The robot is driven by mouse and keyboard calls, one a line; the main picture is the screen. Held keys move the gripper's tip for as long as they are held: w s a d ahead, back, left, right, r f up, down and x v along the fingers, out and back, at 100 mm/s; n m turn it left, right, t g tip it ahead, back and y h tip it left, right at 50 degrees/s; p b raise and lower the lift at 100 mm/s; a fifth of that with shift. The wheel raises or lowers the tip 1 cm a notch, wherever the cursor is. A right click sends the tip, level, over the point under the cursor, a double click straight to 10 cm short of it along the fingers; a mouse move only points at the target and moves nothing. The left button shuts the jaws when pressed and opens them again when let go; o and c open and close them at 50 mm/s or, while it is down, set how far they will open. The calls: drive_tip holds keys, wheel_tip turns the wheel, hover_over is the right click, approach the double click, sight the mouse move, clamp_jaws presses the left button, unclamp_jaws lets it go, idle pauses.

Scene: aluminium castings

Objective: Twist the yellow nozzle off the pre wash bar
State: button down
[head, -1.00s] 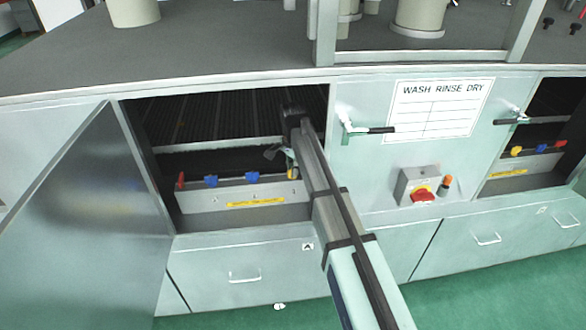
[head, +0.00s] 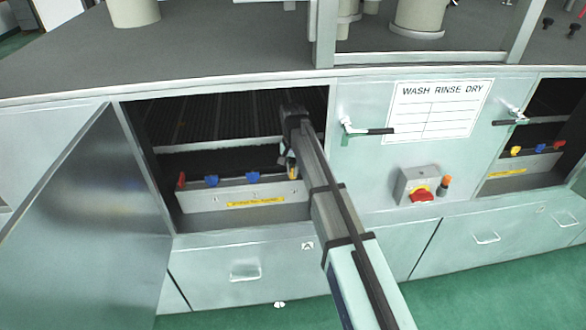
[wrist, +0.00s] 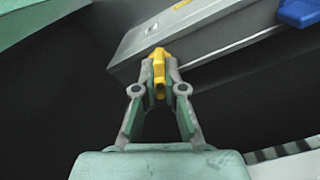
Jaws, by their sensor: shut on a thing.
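The yellow nozzle (wrist: 159,72) is at the near end of the pre wash bar in the wrist view, on the bar's upper edge. My gripper (wrist: 160,88) is shut on it, with one finger on each side. In the head view my gripper (head: 289,163) reaches through the left opening to the right end of the bar (head: 212,200), and the nozzle is mostly hidden there behind my arm. The bar is a grey metal box section with a yellow label (head: 255,202). I cannot tell whether the nozzle is still seated on the bar.
A red nozzle (head: 181,180) and two blue nozzles (head: 211,180) stand along the same bar. An open door (head: 85,220) hangs at the left of the opening. A lever handle (head: 368,130) sits on the panel to the right. A second opening is at the far right.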

idle(0.5)
drive_tip(key=n, duration=0.5)
drive_tip(key=shift+p, duration=0.35)
drive_tip(key=shift+r+p, duration=0.65)
drive_tip(key=shift+r, duration=0.6)
idle(0.4)
drive_tip(key=shift+r+p, duration=1.15)
drive_tip(key=shift+r, duration=1.05)
